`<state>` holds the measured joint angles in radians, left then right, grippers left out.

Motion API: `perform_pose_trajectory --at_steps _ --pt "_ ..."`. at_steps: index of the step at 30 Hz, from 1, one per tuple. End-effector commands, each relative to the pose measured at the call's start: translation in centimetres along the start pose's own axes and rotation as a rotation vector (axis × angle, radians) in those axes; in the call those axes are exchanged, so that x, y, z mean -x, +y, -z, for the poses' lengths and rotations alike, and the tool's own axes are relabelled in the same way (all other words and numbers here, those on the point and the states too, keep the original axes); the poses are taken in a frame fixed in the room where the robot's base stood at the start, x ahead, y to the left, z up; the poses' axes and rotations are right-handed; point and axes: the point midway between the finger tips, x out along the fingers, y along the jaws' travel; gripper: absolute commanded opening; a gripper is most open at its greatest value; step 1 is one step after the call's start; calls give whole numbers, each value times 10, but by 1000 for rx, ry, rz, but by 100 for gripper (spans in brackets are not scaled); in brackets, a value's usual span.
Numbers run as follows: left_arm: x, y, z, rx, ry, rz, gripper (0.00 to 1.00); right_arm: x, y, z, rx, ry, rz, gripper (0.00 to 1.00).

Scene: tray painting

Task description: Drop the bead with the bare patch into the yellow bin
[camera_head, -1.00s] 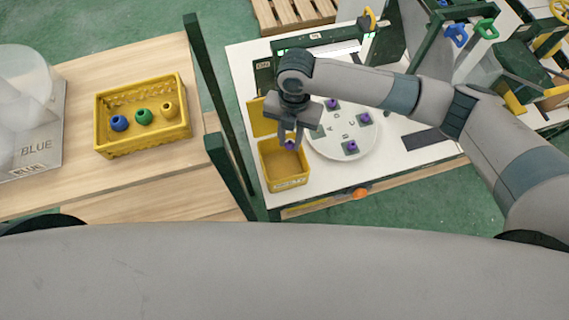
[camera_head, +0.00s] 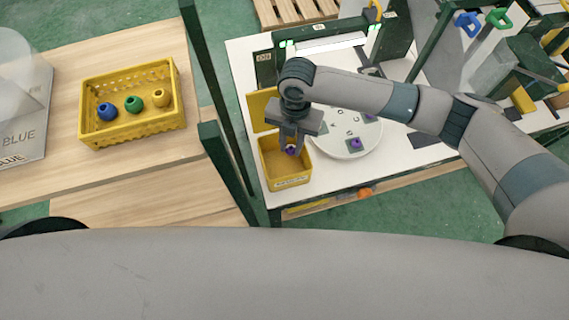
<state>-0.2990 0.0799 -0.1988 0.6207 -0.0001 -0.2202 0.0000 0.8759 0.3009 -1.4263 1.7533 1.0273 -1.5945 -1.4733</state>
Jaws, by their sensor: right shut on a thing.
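My right gripper (camera_head: 292,145) is shut on a purple bead (camera_head: 291,150), with a pale spot showing at its top. The gripper holds the bead over the upper right part of the yellow bin (camera_head: 288,183), at about rim height; I cannot tell how far inside it is. The bin is open, with an empty floor where it shows. The round white tray (camera_head: 357,148) is right of the gripper. Purple beads sit on its grey pads, one at the front (camera_head: 355,142) and one at the right (camera_head: 370,116). My arm hides the tray's upper part. My left gripper is out of view.
A yellow basket (camera_head: 133,129) with blue, green and yellow beads stands on the wooden table (camera_head: 195,170) at left. Dark green posts (camera_head: 222,165) rise between that table and the white bench (camera_head: 238,62). Another yellow bin part (camera_head: 262,108) is behind the bin.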

Motion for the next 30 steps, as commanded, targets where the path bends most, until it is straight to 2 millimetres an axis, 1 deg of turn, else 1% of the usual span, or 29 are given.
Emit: perform_pose_trajectory --at_steps 8,9,11,23,26,30 --pt "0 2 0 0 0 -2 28 0 0 0 0 0 0 2" --pt "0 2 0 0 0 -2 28 0 0 0 0 0 0 30" --pt "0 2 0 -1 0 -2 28 0 0 0 0 0 0 45" --pt "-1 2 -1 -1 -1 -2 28 2 0 -1 0 -1 0 45" --pt "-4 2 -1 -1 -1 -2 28 6 0 -1 0 -2 -1 45" --pt "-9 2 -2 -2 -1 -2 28 20 0 -1 1 -2 -2 45"
